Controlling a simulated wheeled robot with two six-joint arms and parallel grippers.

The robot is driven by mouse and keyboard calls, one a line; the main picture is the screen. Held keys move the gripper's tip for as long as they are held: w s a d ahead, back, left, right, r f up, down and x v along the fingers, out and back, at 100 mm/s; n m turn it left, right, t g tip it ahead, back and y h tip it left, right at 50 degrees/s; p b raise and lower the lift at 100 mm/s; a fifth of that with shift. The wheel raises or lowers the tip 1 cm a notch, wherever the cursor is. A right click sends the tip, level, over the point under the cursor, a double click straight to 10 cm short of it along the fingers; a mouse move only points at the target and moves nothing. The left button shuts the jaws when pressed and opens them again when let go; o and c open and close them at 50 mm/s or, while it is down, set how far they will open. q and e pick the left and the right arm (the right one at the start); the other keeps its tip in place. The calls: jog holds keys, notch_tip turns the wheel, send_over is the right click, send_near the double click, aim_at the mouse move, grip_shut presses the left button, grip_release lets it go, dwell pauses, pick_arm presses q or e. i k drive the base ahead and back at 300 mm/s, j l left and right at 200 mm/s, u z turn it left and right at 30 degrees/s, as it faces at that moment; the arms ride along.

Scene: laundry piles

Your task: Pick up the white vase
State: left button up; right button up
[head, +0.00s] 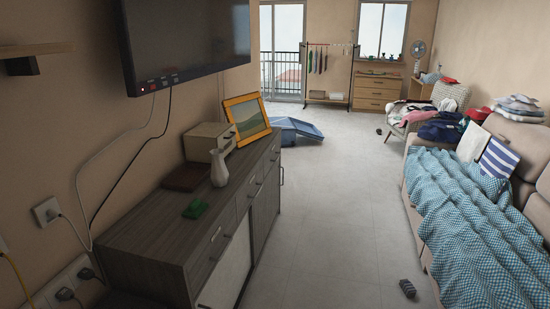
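The white vase (219,169) stands upright on the dark wood sideboard (145,233) at the left. It is in front of a cream box (203,141) and close to the sideboard's front edge. Nothing touches it from above. Neither of my grippers shows in the head view.
A picture in an orange frame (247,118), a dark brown box (187,177) and a green object (195,208) are also on the sideboard. A television (190,40) hangs above. The floor (335,210) is mostly clear. A sofa with a checked blanket (465,220) stands right.

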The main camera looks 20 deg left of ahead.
aim_at(219, 174)
jog(key=i+u, duration=0.15)
jog(key=i, duration=0.3)
jog(key=i+l+u, duration=0.2)
jog(key=i, duration=0.2)
jog(key=i+l+u, duration=0.15)
jog(key=i, duration=0.25)
